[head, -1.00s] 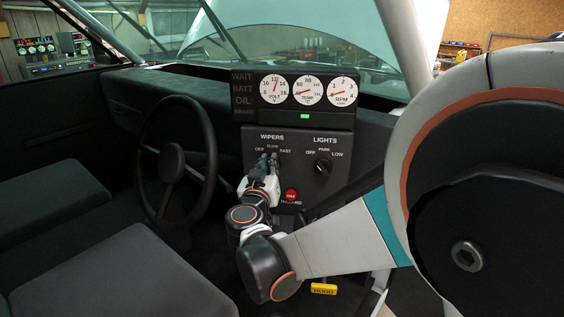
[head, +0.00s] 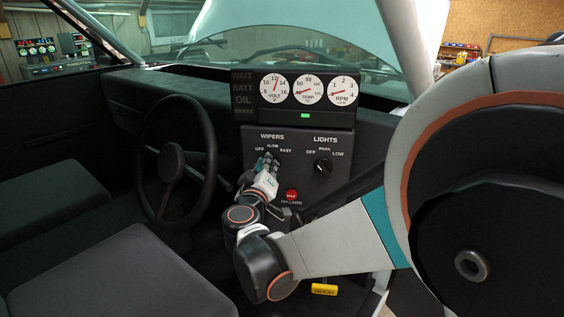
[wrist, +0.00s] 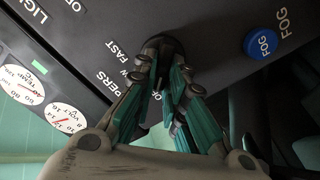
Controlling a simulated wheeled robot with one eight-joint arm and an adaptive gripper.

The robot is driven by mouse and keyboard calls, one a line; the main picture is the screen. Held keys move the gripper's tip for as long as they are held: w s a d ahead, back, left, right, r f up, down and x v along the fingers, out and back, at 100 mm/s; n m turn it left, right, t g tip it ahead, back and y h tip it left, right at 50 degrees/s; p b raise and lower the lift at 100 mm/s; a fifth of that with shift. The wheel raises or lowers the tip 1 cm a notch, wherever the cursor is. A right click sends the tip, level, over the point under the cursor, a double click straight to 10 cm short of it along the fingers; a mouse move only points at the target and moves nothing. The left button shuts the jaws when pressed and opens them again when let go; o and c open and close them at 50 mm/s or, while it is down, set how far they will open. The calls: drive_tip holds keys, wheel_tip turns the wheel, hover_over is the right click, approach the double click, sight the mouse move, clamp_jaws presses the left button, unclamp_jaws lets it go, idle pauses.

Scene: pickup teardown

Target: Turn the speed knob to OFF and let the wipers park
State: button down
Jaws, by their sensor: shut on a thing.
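The dark WIPERS speed knob (wrist: 163,42) shows in the wrist view at the tips of my gripper's fingers. In the head view my gripper (head: 268,164) covers it, so its pointer cannot be read. My gripper, also in the wrist view (wrist: 160,60), is shut on the knob, with its teal-padded fingers on either side. The OFF, SLOW and FAST labels stand above the knob on the dark panel (head: 254,155). Through the windshield, a thin dark wiper (head: 195,46) lies low near the bottom of the glass.
The LIGHTS knob (head: 323,168) is right of my gripper, and the red HAZARD button (head: 291,195) is below it. The steering wheel (head: 158,160) stands to the left. A blue FOG button (wrist: 262,43) shows in the wrist view. The gauge cluster (head: 308,90) is above the panel.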

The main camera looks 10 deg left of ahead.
idle(0.3)
drive_tip(key=c, duration=1.6)
unclamp_jaws()
drive_tip(key=shift+c, duration=0.2)
drive_tip(key=s, duration=0.7)
drive_tip(key=shift+s, duration=0.4)
